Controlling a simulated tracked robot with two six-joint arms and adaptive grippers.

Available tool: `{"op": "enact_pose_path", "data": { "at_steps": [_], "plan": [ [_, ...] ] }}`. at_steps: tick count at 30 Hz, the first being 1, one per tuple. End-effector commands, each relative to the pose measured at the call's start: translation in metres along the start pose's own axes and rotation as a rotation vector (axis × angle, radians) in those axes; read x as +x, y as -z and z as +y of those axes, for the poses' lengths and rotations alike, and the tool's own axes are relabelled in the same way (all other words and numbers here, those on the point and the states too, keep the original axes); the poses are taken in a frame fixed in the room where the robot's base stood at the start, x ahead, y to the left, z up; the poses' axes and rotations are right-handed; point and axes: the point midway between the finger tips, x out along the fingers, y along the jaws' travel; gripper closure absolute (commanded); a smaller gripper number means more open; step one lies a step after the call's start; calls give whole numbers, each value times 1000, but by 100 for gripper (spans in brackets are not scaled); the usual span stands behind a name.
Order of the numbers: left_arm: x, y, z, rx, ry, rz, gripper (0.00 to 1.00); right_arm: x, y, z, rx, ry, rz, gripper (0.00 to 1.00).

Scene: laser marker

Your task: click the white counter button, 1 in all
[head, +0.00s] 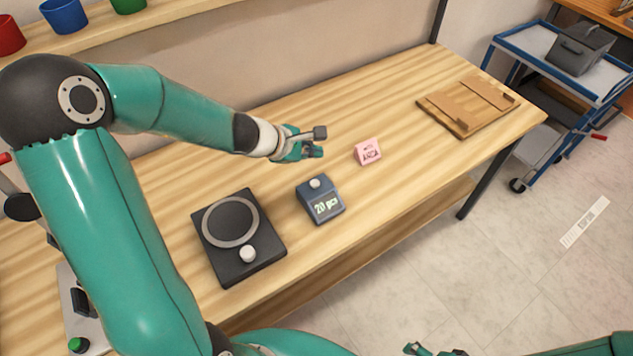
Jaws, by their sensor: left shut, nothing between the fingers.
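The counter (323,206) is a small dark blue box on the wooden table, with a display reading "20 pcs". Its white button (315,183) is on top, towards the back, and is uncovered. My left gripper (315,143) is shut and empty, above the table and behind the counter in the picture, apart from the button. Part of my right gripper (430,349) shows at the bottom edge, far from the counter; its jaws are too cut off to tell.
A black device (265,272) with a round plate and a white knob (247,253) stands left of the counter. A pink sign (368,151) stands to its right. A wooden board (460,125) lies at the far right. The tabletop between the sign and board is clear.

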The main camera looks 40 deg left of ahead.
Motion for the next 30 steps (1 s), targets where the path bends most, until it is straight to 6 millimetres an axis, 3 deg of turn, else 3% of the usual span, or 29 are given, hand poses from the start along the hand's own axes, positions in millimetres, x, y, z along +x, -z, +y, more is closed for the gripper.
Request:
{"op": "enact_pose_path", "data": {
  "at_steps": [8,21,30],
  "plan": [
    [13,13,-11,-3,-1,2,100,18,0,7,0,0,0,1],
    [53,42,-40,-3,-2,2,100,69,1,25,0,0,0,1],
    [59,47,-44,-4,-3,3,100,80,1,29,0,0,0,1]
  ]
}}
